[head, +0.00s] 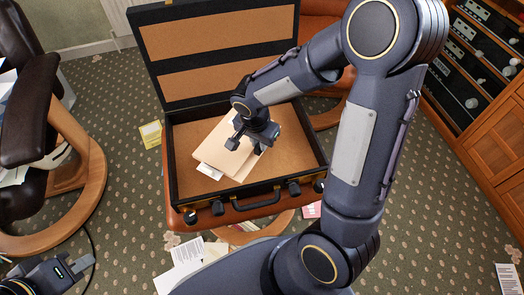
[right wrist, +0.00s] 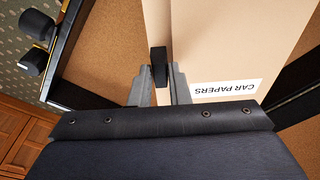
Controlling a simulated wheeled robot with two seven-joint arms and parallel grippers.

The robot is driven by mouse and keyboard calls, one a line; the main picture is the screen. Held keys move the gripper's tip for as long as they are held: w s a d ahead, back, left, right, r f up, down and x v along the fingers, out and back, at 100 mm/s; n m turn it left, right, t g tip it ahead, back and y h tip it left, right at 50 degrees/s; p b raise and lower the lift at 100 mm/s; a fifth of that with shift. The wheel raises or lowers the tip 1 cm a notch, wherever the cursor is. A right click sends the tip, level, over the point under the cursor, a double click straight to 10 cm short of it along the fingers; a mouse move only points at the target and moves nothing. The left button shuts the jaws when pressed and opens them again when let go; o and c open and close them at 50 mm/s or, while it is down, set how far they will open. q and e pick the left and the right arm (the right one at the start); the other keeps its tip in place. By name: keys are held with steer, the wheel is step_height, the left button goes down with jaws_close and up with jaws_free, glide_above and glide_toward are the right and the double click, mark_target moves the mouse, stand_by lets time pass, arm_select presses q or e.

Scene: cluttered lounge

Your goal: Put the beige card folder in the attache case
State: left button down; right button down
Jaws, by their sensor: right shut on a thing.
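The open attache case (head: 306,165) is black with a tan lining, and its lid (head: 215,50) stands up at the back. The beige card folder (head: 215,143) is inside the outline of the case's base, over the lining. In the right wrist view, the folder (right wrist: 215,40) carries a white "CAR PAPERS" label. My right gripper (head: 250,143) is shut on the folder's edge; its fingers also show in the right wrist view (right wrist: 158,80). I cannot tell whether the folder touches the case floor. My left gripper (head: 50,275) is at the bottom left, away from the case, its jaws unclear.
The case rests on a brown leather stool (head: 172,222). Loose papers (head: 185,262) lie on the patterned carpet.

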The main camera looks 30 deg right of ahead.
steer(key=shift+w+d+f, duration=0.1)
steer(key=shift+d+f, duration=0.25)
steer(key=shift+f, duration=0.05)
steer(key=shift+d+f+b, duration=0.2)
steer(key=shift+f+b, duration=0.65)
steer(key=shift+f, duration=1.15)
steer(key=c, duration=1.4)
jaws_free()
steer(key=shift+r, duration=0.1)
steer(key=shift+o, duration=0.2)
